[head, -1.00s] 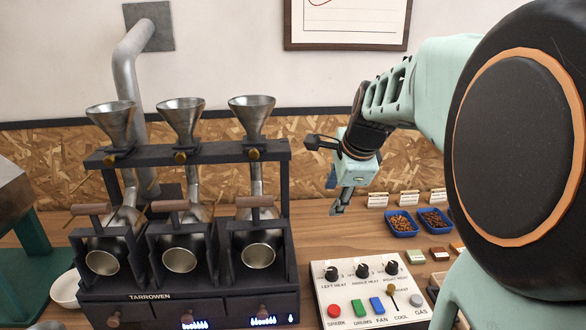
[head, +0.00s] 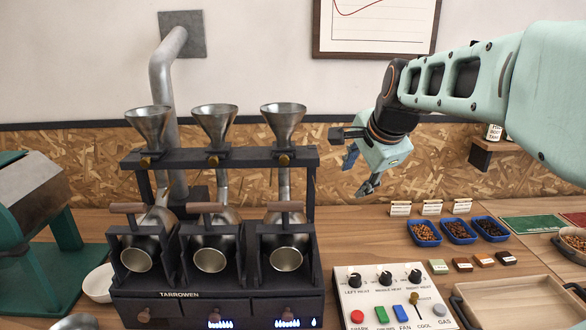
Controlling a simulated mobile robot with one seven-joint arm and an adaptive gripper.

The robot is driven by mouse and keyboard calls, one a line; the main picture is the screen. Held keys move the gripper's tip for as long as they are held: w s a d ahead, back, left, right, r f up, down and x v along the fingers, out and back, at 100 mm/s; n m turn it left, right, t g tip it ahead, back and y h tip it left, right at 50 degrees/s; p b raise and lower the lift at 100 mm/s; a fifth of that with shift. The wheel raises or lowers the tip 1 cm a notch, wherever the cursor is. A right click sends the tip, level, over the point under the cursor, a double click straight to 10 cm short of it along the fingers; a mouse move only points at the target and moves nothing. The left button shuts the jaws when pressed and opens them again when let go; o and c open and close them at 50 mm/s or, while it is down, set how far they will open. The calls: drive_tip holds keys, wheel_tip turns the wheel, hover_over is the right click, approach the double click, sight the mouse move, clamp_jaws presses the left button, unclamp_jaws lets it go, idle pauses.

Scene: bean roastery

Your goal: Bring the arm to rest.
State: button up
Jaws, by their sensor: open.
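My gripper (head: 362,174) hangs in the air in the head view, right of the roaster and above the back of the bench. Its fingers point down and to the left, and they look apart and empty. My pale green arm (head: 450,85) reaches in from the upper right, in front of the wall. The gripper touches nothing that I can see.
A black roaster (head: 215,240) with several metal funnels and drums stands left of the gripper, blue flames lit below. A control panel (head: 395,290) with knobs and buttons lies below. Blue trays of beans (head: 458,231), cards and a wooden tray (head: 520,308) are at right.

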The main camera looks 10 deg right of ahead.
drive_tip(key=s+a+n+p, duration=0.3)
drive_tip(key=s+n, duration=0.2)
drive_tip(key=s, duration=0.3)
drive_tip(key=s+a+n+g+p, duration=0.1)
drive_tip(key=s+a+n+p, duration=0.2)
drive_tip(key=s+n, duration=0.2)
drive_tip(key=s+a+f+n+p, duration=0.1)
drive_tip(key=s+n, duration=0.4)
drive_tip(key=s, duration=0.6)
drive_tip(key=shift+s+a+g+p, duration=0.4)
drive_tip(key=shift+a+p, duration=0.5)
drive_tip(key=shift+a, duration=0.25)
